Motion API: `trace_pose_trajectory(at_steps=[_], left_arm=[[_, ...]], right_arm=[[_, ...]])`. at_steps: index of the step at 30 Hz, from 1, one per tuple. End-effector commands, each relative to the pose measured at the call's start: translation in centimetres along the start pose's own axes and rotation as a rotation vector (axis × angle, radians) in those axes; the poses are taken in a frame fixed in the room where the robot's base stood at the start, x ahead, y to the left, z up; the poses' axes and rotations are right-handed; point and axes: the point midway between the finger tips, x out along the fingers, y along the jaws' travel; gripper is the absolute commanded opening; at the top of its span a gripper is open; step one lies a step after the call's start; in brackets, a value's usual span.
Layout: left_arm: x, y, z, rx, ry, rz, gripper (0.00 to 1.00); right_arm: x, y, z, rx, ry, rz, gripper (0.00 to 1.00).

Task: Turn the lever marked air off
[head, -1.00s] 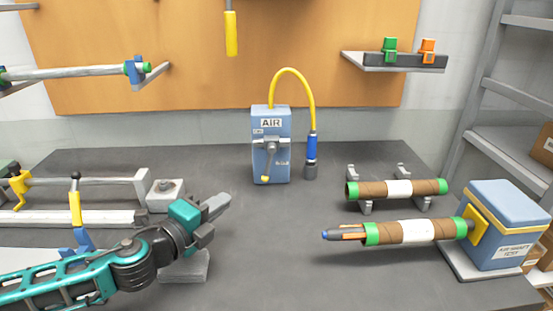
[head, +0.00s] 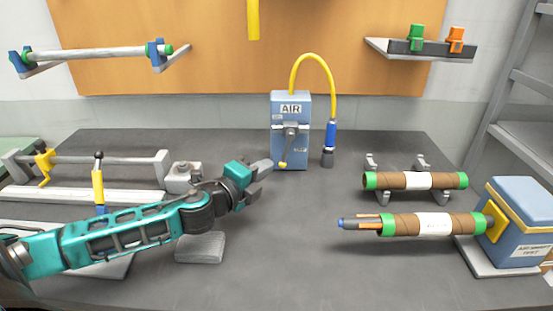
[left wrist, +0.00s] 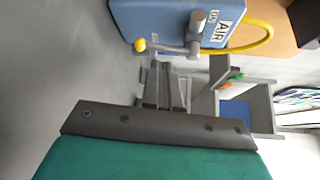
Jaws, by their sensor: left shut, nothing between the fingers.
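The blue box labelled AIR (head: 304,148) stands at the back middle of the bench. On its front is a grey lever (head: 287,148) that hangs down, slightly left, to a yellow knob (head: 282,165). My left gripper (head: 266,165) is shut and empty, just left of the knob. In the left wrist view, the closed fingers (left wrist: 166,72) point at the lever (left wrist: 170,49) and its yellow knob (left wrist: 140,45). They look close to it, but I cannot tell if they touch. My right gripper is out of view.
A yellow hose (head: 333,90) loops from the box to a blue nozzle (head: 330,137) at its right. Brown rolls with green ends (head: 430,224) lie at the right, beside a blue air shaft box (head: 522,218). The middle of the bench (head: 290,240) is clear.

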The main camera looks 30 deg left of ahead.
Motion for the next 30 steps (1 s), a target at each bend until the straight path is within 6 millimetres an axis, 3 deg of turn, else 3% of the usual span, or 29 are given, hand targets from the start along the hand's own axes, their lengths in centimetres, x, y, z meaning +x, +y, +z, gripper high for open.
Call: trace_pose_trajectory(at_steps=[12, 30], left_arm=[[4.8, -0.1, 0.0, -0.001, -0.001, -0.001, 0.00], [5.8, 0.3, -0.2, -0.011, 0.001, -0.006, 0.00]], right_arm=[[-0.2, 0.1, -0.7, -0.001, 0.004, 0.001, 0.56], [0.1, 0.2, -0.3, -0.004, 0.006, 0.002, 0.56]])
